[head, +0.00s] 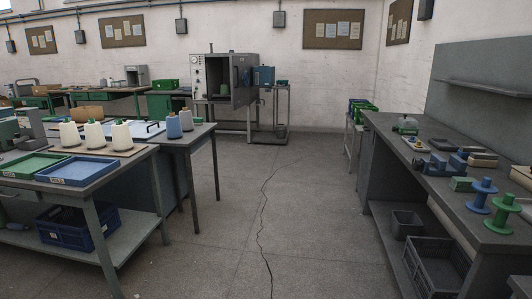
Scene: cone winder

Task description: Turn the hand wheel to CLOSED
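I cannot make out a hand wheel or a CLOSED marking in the head view. A grey cabinet machine (218,62) stands at the back, with its dark chamber open and small dials on its left panel. A blue box-like part (263,76) sits at its right side; its details are too small to tell. Neither of my grippers is in view.
A left table (110,163) holds cones, a green tray (32,166) and a blue tray (77,172). A right bench (385,128) holds green and blue spools (482,194). The cracked floor (255,215) between them is clear.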

